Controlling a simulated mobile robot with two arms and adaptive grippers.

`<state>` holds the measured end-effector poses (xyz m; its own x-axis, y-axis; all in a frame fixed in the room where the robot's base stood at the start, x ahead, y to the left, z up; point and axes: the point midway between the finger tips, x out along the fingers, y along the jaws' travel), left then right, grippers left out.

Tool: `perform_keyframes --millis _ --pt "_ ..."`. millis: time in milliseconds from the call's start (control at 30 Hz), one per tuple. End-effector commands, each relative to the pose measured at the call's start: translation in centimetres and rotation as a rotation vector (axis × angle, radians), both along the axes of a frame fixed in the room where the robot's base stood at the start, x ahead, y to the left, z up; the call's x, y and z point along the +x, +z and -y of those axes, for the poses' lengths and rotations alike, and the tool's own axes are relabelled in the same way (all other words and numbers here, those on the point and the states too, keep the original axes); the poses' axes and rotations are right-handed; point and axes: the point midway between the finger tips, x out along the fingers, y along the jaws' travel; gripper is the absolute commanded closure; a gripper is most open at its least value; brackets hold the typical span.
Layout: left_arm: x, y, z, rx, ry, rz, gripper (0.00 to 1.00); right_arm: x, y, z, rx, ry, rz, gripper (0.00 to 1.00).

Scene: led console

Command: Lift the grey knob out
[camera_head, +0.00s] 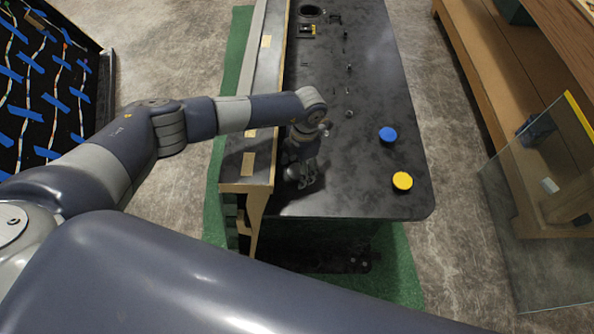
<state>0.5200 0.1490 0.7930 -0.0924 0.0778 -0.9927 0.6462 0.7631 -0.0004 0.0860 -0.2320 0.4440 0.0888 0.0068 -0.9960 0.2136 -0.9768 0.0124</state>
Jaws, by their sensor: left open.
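The black console top (385,75) stretches away from me in the middle of the head view. Several small grey or metallic pieces stand along it, one of them (349,113) just right of my left wrist. They are too small to tell which is the grey knob. My left gripper (305,180) points down over the near left part of the console. It is dark and small against the black surface, open, with no held thing visible. I cannot tell whether it touches the console. My right gripper is out of view.
A blue button (387,134) and a yellow button (402,181) sit on the console's right side. A glass panel (540,210) and a wooden bench (475,60) stand right. The near console surface is mostly clear.

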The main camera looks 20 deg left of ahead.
Motion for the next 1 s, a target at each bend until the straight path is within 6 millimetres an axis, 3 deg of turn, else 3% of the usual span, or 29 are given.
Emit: perform_keyframes --millis 67,300,733,1000 --pt "0.0 0.0 0.0 0.000 0.000 0.000 0.32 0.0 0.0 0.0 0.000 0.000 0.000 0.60" --pt "0.0 0.0 0.0 0.000 0.001 0.000 0.81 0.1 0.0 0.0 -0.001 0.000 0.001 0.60" --pt "0.0 0.3 0.0 -0.001 0.001 -0.001 0.81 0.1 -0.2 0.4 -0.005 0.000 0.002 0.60" --pt "0.1 2.5 0.0 0.000 0.000 0.004 0.81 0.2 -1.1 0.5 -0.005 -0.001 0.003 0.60"
